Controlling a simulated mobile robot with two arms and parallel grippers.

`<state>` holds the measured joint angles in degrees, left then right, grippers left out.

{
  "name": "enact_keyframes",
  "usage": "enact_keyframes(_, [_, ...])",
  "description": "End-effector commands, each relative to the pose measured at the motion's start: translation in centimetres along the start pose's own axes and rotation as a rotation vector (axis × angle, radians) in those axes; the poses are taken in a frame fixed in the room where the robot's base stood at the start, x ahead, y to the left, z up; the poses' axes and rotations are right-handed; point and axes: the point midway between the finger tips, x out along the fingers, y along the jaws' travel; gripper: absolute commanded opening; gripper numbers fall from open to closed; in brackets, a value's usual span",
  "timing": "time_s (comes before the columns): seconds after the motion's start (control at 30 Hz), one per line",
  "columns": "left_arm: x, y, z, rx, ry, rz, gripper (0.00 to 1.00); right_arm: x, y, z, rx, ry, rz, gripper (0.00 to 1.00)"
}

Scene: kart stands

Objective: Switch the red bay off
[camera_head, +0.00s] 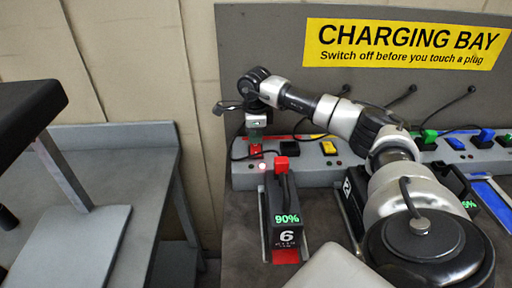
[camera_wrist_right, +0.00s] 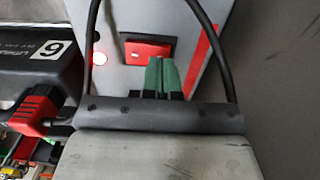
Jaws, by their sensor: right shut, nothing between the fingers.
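The red bay's switch (camera_wrist_right: 148,50) is a red rocker on the grey charging strip, just beyond my right fingertips in the wrist view. A lamp (camera_wrist_right: 99,53) beside it glows; it also shows in the head view (camera_head: 262,167). My right gripper (camera_head: 256,138) points down over the red bay. Its green fingers (camera_wrist_right: 164,76) are shut and empty, overlapping the switch's lower edge in the wrist view; I cannot tell whether they touch it. The black battery (camera_head: 283,207), marked 6 and 90%, stands in front with a red plug (camera_wrist_right: 35,108) on it. My left gripper is not in view.
A black cable loops around my right gripper in the wrist view. A yellow switch (camera_head: 328,147), green plug (camera_head: 429,136) and blue plug (camera_head: 486,135) sit along the strip. The charging sign (camera_head: 405,44) is behind. A grey bench (camera_head: 110,160) stands at left.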

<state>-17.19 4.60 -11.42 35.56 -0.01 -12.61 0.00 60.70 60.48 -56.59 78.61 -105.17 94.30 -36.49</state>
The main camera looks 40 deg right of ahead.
Motion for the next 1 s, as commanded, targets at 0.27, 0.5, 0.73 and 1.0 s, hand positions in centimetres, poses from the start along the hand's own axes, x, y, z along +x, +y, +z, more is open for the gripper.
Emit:
enact_keyframes(0.27, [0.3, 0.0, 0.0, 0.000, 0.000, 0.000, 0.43, 0.5, 0.0, 0.0, 0.000, 0.000, 0.000, 0.00])
enact_keyframes(0.5, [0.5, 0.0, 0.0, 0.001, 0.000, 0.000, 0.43, 0.9, 0.0, 0.0, 0.000, 0.000, 0.000, 0.00])
enact_keyframes(0.73, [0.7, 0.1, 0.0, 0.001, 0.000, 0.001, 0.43, 1.2, 0.0, 0.0, 0.000, 0.000, 0.000, 0.00])
enact_keyframes(1.0, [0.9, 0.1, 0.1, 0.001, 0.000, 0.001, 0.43, 1.6, 0.0, 0.0, 0.000, 0.000, 0.000, 0.00])
